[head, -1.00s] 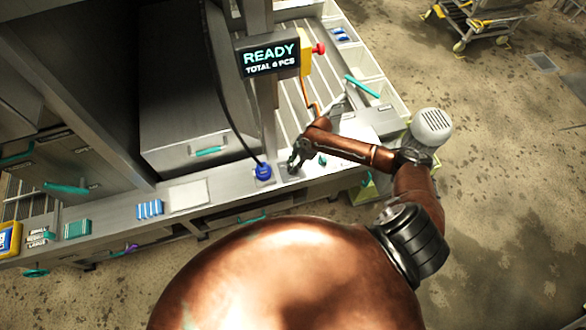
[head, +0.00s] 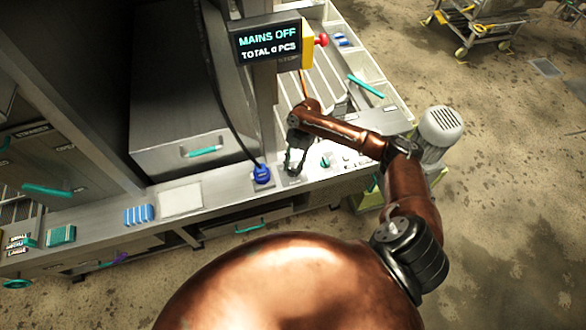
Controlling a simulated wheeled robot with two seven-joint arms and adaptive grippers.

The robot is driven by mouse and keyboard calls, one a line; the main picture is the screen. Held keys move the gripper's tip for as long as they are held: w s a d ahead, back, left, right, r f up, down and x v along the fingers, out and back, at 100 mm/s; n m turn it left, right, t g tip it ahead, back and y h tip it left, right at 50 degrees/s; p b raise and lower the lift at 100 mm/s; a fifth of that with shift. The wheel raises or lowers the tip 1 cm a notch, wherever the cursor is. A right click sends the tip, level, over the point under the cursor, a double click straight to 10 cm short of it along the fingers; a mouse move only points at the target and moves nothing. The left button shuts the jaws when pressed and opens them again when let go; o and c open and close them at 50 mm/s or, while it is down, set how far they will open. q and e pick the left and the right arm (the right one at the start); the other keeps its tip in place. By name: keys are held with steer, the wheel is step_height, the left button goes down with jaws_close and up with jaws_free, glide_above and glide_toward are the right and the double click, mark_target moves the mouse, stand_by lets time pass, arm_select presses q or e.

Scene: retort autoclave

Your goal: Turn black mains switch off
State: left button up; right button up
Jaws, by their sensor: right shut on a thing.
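My right gripper (head: 293,168) points down at the counter, just right of the blue plug, and is shut on the black mains switch. The switch itself is mostly hidden by the dark fingers; only its small grey plate (head: 291,182) shows below them. The display (head: 267,42) above reads "MAINS OFF" and "TOTAL 0 PCS". My left gripper is not in view.
The blue plug (head: 261,174) with its black cable stands close left of my right gripper. A teal knob (head: 325,160) is to its right. A yellow box with a red button (head: 321,40) is beside the display. A white plate (head: 181,200) lies on the counter.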

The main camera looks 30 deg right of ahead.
steer(key=shift+n, duration=0.4)
steer(key=o, duration=1.2)
steer(key=shift+c, duration=0.2)
steer(key=shift+d+r, duration=0.1)
steer(key=shift+r, duration=0.1)
steer(key=v, duration=0.7)
